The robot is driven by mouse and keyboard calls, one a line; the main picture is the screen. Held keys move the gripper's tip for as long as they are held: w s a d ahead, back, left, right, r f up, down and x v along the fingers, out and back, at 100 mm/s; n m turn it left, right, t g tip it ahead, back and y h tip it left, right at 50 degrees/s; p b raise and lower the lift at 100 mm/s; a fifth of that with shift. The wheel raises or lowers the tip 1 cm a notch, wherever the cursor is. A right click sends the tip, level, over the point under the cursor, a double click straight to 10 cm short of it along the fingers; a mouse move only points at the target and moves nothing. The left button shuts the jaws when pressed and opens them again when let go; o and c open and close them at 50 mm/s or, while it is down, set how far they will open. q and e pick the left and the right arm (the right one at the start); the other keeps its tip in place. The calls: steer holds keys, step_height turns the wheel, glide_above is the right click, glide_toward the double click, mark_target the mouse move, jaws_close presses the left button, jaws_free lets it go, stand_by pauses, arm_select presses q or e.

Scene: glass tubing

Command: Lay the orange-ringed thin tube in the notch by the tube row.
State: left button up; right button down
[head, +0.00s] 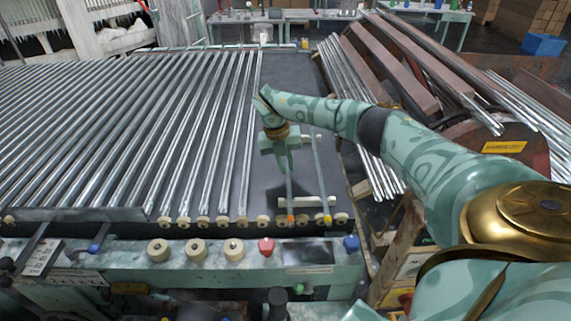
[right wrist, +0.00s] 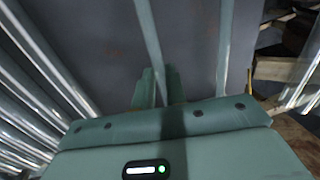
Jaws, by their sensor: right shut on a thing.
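The orange-ringed thin tube (head: 290,196) runs down from my right gripper (head: 283,165), with its orange ring at the near end. My right gripper points down and is shut on this tube. In the right wrist view the tube (right wrist: 150,35) passes between the fingers (right wrist: 158,88). I cannot tell how far the tube is above the dark bed (head: 267,190). The tube row (head: 205,135) lies to the left, with bare bed between. The notch cannot be made out clearly. My left gripper is not in view.
A yellow-ringed thin tube (head: 321,175) lies right of the held one, across a pale bar (head: 300,203). It also shows in the right wrist view (right wrist: 225,50). Pale rollers (head: 242,222) line the near edge. Metal tubes (head: 375,150) are stacked beyond the right edge.

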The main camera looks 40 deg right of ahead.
steer(key=shift+r, duration=0.1)
steer(key=shift+f, duration=0.35)
steer(key=c, duration=1.4)
jaws_free()
steer(key=shift+c, duration=0.2)
steer(key=shift+r, duration=0.15)
step_height(320, 180, up, 12)
steer(key=w+a+p, duration=0.1)
steer(key=p, duration=0.1)
steer(key=shift+w+a+r, duration=0.15)
steer(key=shift+w+a, duration=0.1)
steer(key=shift+a, duration=0.1)
